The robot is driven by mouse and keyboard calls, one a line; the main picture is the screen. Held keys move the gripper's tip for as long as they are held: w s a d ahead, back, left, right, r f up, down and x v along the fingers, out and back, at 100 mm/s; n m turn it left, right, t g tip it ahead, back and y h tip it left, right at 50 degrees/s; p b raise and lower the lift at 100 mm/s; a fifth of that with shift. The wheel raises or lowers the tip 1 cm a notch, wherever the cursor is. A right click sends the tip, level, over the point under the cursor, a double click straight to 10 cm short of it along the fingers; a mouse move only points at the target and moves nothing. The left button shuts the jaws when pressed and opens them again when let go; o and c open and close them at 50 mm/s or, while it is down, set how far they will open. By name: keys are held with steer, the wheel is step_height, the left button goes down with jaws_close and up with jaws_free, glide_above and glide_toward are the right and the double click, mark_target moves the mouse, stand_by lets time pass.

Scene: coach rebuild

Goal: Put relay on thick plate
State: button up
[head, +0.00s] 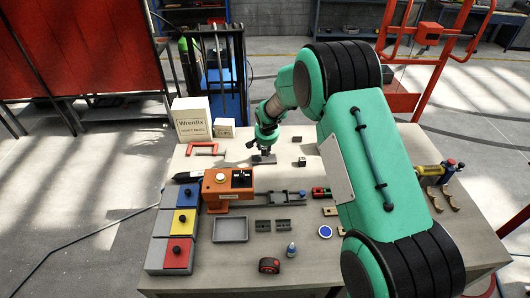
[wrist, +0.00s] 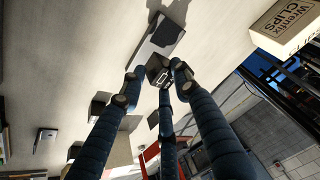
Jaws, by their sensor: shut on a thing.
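My gripper (head: 263,149) is low over the back middle of the table. In the wrist view its dark fingers (wrist: 160,77) close on a small dark block with pale marks, which I take as the relay (wrist: 157,74). The fingers hide most of it. A flat grey plate, apparently the thick plate (head: 263,160), lies directly below the gripper. It also shows in the wrist view (wrist: 147,52), just beyond the fingertips, with a dark patch at its far end. I cannot tell whether the relay touches the plate.
A small dark block (head: 301,162) stands right of the plate. A red clamp (head: 203,148) and a white carton (head: 191,119) are at left. An orange fixture (head: 228,188), a grey tray (head: 230,229) and lidded bins (head: 180,223) stand nearer. Bare tabletop surrounds the plate.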

mark_target(265, 149)
steer(key=shift+w+a, duration=0.1)
steer(key=shift+w, duration=0.45)
steer(key=shift+f, duration=1.75)
steer(key=shift+f, duration=0.15)
steer(key=o, duration=1.2)
